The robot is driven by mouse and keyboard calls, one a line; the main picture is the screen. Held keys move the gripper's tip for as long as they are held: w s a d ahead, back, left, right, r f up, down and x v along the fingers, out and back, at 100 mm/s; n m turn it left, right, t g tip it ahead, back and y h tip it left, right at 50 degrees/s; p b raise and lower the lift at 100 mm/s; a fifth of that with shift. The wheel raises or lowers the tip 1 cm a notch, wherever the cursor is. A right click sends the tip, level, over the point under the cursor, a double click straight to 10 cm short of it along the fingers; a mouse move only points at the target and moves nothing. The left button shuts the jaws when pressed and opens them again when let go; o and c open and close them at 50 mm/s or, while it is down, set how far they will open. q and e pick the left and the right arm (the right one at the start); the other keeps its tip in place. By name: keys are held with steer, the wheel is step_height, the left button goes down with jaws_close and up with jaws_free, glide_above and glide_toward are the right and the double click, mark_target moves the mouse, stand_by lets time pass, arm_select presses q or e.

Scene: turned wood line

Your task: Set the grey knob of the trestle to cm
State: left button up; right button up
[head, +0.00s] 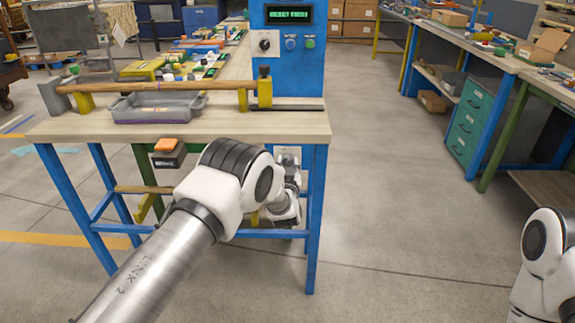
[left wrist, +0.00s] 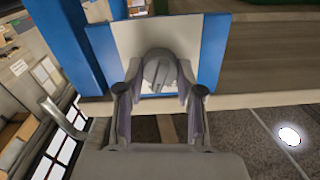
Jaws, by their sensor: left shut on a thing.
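The grey knob (left wrist: 159,70) sits on a pale plate (left wrist: 131,38) with blue edges in the left wrist view. My left gripper (left wrist: 160,84) has its fingers on both sides of the knob and is shut on it. My left arm and wrist hide the knob there. Markings on the plate, including cm, cannot be read. My right arm shows at the lower right, but its gripper is out of view.
A turned wooden bar (head: 165,87) and a grey tray (head: 158,107) are on the top. A blue control panel (head: 288,65) stands behind. An orange button box (head: 167,150) hangs under the front edge. Open floor lies to the right, before a bench with green drawers (head: 468,122).

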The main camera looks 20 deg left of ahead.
arm_select(q)
steer(key=n+b, duration=0.1)
steer(key=n, duration=0.3)
steer(key=shift+f+b, duration=0.1)
steer(key=shift+b, duration=0.25)
steer(key=shift+a+n+b, duration=0.1)
steer(key=shift+n+b, duration=0.55)
steer(key=shift+n, duration=1.55)
steer(key=o, duration=1.1)
steer(key=shift+o, duration=0.2)
